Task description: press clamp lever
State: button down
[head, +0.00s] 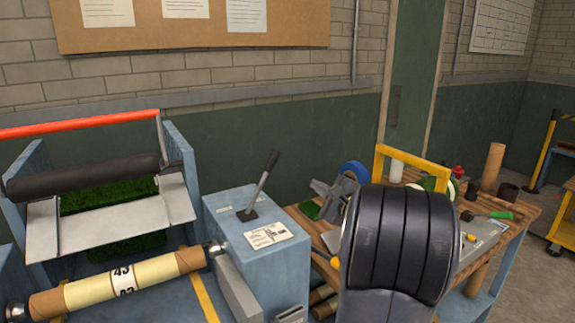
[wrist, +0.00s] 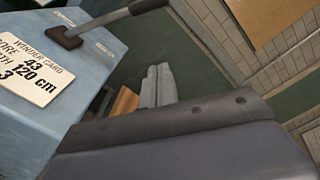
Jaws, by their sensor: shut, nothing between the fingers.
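The clamp lever (head: 264,183) is a grey rod with a dark grip, standing tilted on top of a blue box (head: 275,270). In the wrist view the lever (wrist: 108,21) crosses the top left, its base on the box (wrist: 85,15); its upper end is cut off by the frame. My gripper (wrist: 159,72) shows in the wrist view as two pale grey fingers, shut together and empty. It is to the right of the lever base in that view, apart from the box. The lever's handle looks clear of the fingers.
A white winding card (head: 270,236) lies on the box. A cardboard core marked 43 (head: 75,295) lies left of it, below a black roller (head: 80,178) and red bar (head: 80,124). A cluttered wooden bench (head: 520,207) stands right. A wall is behind.

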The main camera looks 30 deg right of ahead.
aim_at(272, 163)
dwell(0.3)
jog(key=w+a+r+p, duration=0.2)
jog(key=w+a+p, duration=0.1)
jog(key=w, duration=0.7)
jog(key=shift+w+a+r+p, duration=0.15)
jog(key=shift+w+p, duration=0.25)
jog(key=shift+p, duration=0.45)
jog(key=shift+a, duration=0.1)
jog(key=a+n+b, duration=0.1)
jog(key=b, duration=0.1)
jog(key=a+r+n+b, duration=0.1)
jog(key=b, duration=0.2)
jog(key=shift+w+a+r, duration=0.1)
jog(key=shift+a+r, duration=0.05)
jog(key=shift+a, duration=0.15)
jog(key=a+r+n+b, duration=0.1)
jog(key=a+n+b, duration=0.9)
jog(key=a+b, duration=0.4)
jog(key=shift+w+a+n+g, duration=0.3)
jog(key=shift+w, duration=0.1)
